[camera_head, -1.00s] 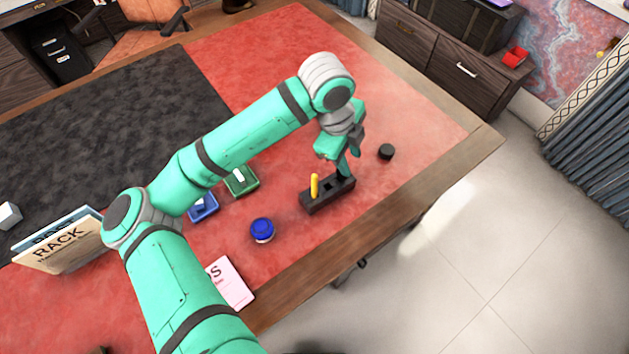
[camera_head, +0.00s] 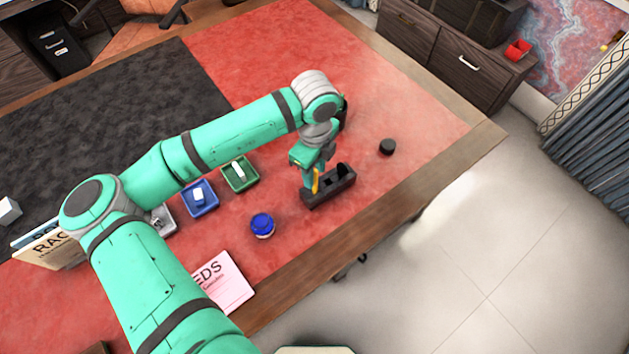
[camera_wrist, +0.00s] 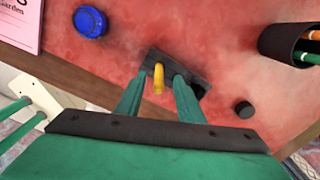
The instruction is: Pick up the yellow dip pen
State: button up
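The yellow dip pen (camera_head: 315,182) stands upright in the left end of a black slotted holder (camera_head: 341,189) on the red desk top. In the wrist view the pen (camera_wrist: 158,80) shows between the two green fingers, and the black holder (camera_wrist: 200,76) lies beyond them. My gripper (camera_head: 311,176) points down at the holder's left end. In the wrist view my gripper (camera_wrist: 160,88) is open, with one finger on each side of the pen and visible gaps. How deep the fingertips reach along the pen is hard to tell.
A blue-lidded jar (camera_head: 262,225) stands left of the holder, and a small black round piece (camera_head: 387,146) lies to its right. Blue (camera_head: 200,211) and green (camera_head: 240,187) trays lie further left. A dark cup with pencils (camera_wrist: 282,42) stands in the wrist view.

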aim_at(315, 180)
jog(key=shift+f, duration=1.9)
jog(key=shift+s, duration=0.15)
grip_shut()
notch_tip(315, 180, up, 10)
jog(key=shift+r, duration=0.1)
